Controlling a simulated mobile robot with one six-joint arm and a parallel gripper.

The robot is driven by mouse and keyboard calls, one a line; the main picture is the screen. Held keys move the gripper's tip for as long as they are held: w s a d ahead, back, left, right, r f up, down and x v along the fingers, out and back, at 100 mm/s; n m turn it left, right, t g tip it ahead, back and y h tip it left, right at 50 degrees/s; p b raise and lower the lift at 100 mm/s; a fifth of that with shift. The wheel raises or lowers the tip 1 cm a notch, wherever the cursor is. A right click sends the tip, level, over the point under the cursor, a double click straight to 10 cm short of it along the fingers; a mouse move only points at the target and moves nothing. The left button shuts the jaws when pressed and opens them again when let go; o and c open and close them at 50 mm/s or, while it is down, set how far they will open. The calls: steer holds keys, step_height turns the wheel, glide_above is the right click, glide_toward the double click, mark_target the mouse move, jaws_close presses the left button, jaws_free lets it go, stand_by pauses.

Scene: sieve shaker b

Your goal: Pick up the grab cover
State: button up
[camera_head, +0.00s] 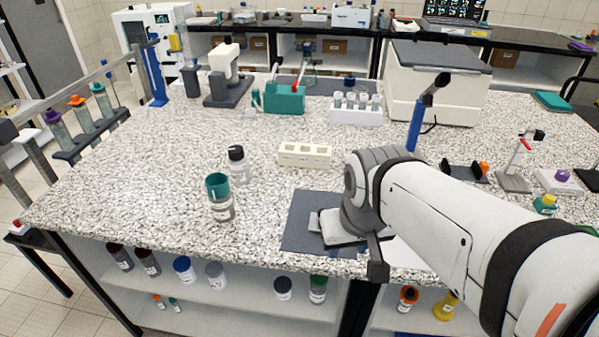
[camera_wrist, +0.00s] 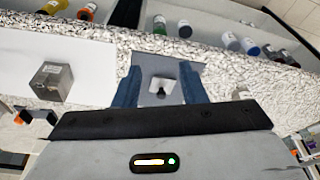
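A small light-grey plate with a dark knob, which looks like the grab cover (camera_wrist: 163,85), lies on a dark grey mat (camera_wrist: 147,63) in the wrist view. I cannot tell the exact height of the fingers above the mat. The fingertips are not clearly visible in the head view.
A cream block with holes (camera_head: 304,155) stands behind the mat. A green-topped jar (camera_head: 219,199) and a dark-capped bottle (camera_head: 237,166) stand to its left. A metal cube (camera_wrist: 52,80) sits on a white sheet beside the mat. The bench's left front is clear.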

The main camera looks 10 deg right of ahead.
steer(key=shift+o, duration=0.7)
steer(key=shift+w, duration=0.15)
steer(key=o, duration=0.6)
steer(key=shift+m+g, duration=0.6)
steer(key=shift+m, duration=0.1)
steer(key=w, duration=0.2)
steer(key=w+d, duration=0.1)
steer(key=w, duration=0.2)
steer(key=w+p, duration=0.1)
steer(key=w, duration=0.2)
steer(key=shift+w+d+f, duration=0.1)
steer(key=shift+d+f, duration=0.05)
steer(key=shift+o, duration=0.3)
steer(key=w+f+m+g+p, duration=0.1)
steer(key=w+f, duration=0.5)
steer(key=w, duration=0.6)
steer(key=shift+f+m+g, duration=0.35)
steer(key=shift+m+g, duration=0.05)
steer(key=shift+m, duration=0.2)
steer(key=shift+w+f, duration=0.15)
steer(key=shift+f, duration=0.15)
steer(key=shift+w+a+f+p, duration=0.1)
steer(key=shift+f+p, duration=0.4)
steer(key=shift+f, duration=1.45)
steer(key=shift+w+a+f+p, duration=0.1)
steer(key=shift+f+p, duration=0.4)
steer(key=shift+f, duration=1.4)
